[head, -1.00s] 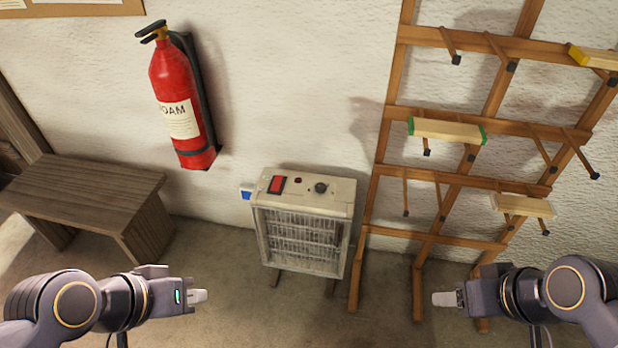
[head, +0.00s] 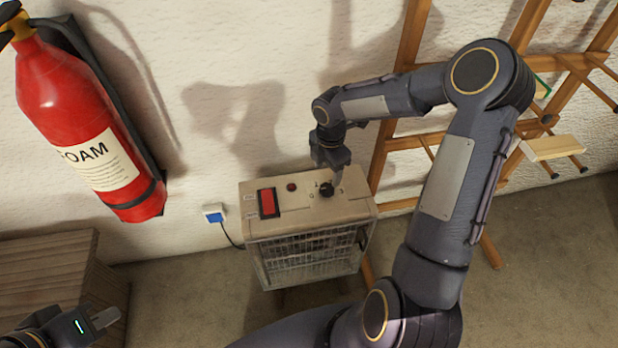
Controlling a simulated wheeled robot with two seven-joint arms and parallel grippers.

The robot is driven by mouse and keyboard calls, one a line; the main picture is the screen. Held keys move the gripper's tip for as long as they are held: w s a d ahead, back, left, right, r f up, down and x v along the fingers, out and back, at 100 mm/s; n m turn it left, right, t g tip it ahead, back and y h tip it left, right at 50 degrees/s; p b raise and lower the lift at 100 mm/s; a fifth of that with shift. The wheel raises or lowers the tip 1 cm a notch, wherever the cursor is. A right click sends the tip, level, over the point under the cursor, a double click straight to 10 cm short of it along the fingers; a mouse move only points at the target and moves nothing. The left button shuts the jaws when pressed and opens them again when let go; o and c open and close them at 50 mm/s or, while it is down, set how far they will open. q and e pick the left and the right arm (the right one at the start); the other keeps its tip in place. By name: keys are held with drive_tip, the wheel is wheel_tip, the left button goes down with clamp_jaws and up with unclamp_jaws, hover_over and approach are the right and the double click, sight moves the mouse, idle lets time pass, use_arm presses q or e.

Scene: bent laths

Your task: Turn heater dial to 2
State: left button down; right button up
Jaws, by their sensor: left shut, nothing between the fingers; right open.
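The heater (head: 305,255) is a beige box with a wire grille, standing on the floor against the wall. On its top are a red rocker switch (head: 268,202), a small dark red lamp (head: 291,187) and a black dial (head: 326,190). Marks around the dial are too small to read. My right gripper (head: 331,182) points down at the dial, its fingertips right at or just above it. Whether they touch it I cannot tell. My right gripper is open. My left gripper (head: 104,318) is shut and empty, low at the left, away from the heater.
A red fire extinguisher (head: 85,125) hangs on the wall at the left. A wooden bench (head: 50,275) stands below it. A blue plug (head: 214,214) with a cable is left of the heater. A wooden rack (head: 412,40) with laths (head: 552,148) stands at the right, partly behind my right arm.

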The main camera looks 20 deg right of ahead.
sight(327, 188)
wheel_tip(327, 188, down, 7)
drive_tip(key=shift+s+b, duration=0.1)
drive_tip(key=shift+b, duration=0.45)
drive_tip(key=shift+c, duration=0.3)
drive_tip(key=c, duration=0.9)
